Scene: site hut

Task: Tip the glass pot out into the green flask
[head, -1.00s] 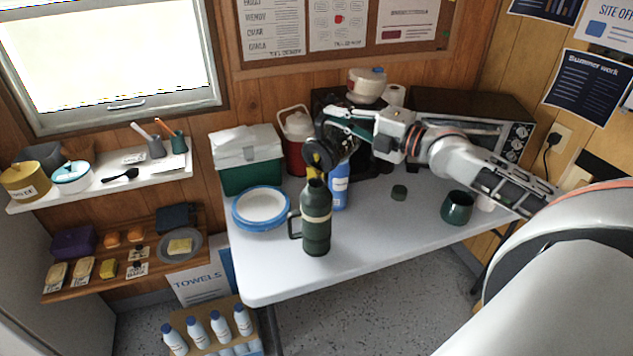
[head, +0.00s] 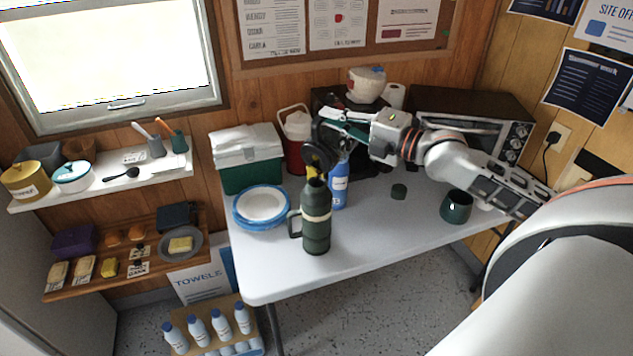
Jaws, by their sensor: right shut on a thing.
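The green flask (head: 317,222) stands upright and open near the table's front edge, its handle to the left. My right gripper (head: 345,124) is shut on the glass pot (head: 323,143) and holds it steeply tilted just above the flask. The pot's yellowish lower edge is right over the flask's mouth. Whether liquid is running, and how much is in either, I cannot tell. My left gripper is not in view.
A blue bottle (head: 339,186) stands close behind the flask. Blue-rimmed plates (head: 262,206) lie left of it.

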